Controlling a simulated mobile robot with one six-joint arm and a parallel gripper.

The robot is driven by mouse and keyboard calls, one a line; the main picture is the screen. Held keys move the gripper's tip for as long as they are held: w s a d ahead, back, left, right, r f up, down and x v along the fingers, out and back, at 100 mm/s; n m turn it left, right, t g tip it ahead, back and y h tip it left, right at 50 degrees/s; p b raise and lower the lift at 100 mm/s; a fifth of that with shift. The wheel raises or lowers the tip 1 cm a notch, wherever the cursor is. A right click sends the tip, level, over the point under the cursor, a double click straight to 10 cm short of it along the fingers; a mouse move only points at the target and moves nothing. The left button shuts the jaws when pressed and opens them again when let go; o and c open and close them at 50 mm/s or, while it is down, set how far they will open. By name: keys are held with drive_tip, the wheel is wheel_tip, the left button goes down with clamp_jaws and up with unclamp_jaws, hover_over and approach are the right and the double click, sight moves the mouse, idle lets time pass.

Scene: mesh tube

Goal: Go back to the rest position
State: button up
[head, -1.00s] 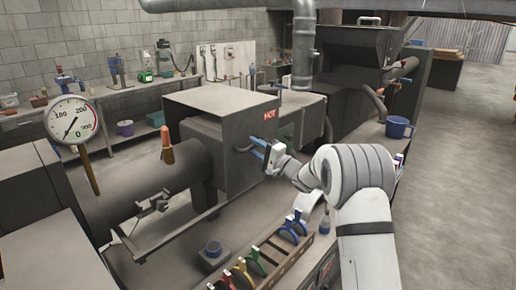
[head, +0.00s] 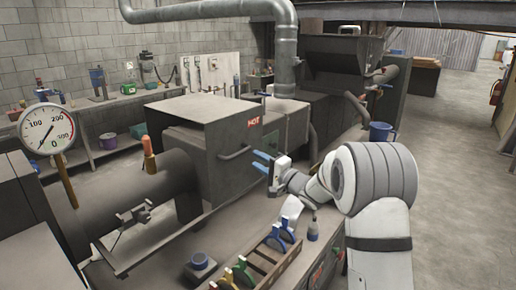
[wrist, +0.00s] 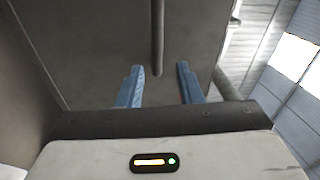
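My gripper (head: 257,160) is in the middle of the head view, held above the bench, to the right of the grey box marked HOT (head: 215,125). Its two blue fingers point left toward the box's front with its bar handle (head: 235,153). In the wrist view my gripper (wrist: 160,82) has its fingers apart with nothing held between them. A dark grey panel with a vertical bar (wrist: 157,40) fills much of the view beyond the fingertips. A gap shows between the fingers and the panel, though its exact size is hard to tell.
A rack (head: 287,263) of coloured clamp-like tools stands on the bench below my gripper, near a small bottle (head: 313,230). A blue mug (head: 380,132) stands farther back. A dial gauge (head: 47,130) rises at the left. Open floor (head: 455,190) lies to the right.

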drive_tip(key=s+d+r+n+h, duration=0.1)
drive_tip(key=s+d+r+h, duration=0.2)
drive_tip(key=s+d+h, duration=1.05)
drive_tip(key=s+f+n+g, duration=0.2)
drive_tip(key=s+f+g, duration=0.1)
drive_tip(key=s, duration=0.7)
drive_tip(key=s+d+f+n+g, duration=0.1)
drive_tip(key=s+f+n+g, duration=0.1)
drive_tip(key=s, duration=0.8)
drive_tip(key=s+f+n+g, duration=0.2)
drive_tip(key=s+g, duration=0.3)
drive_tip(key=s, duration=0.5)
drive_tip(key=shift+s+d+f+n+h, duration=0.3)
drive_tip(key=shift+f+h, duration=0.15)
drive_tip(key=shift+f, duration=0.45)
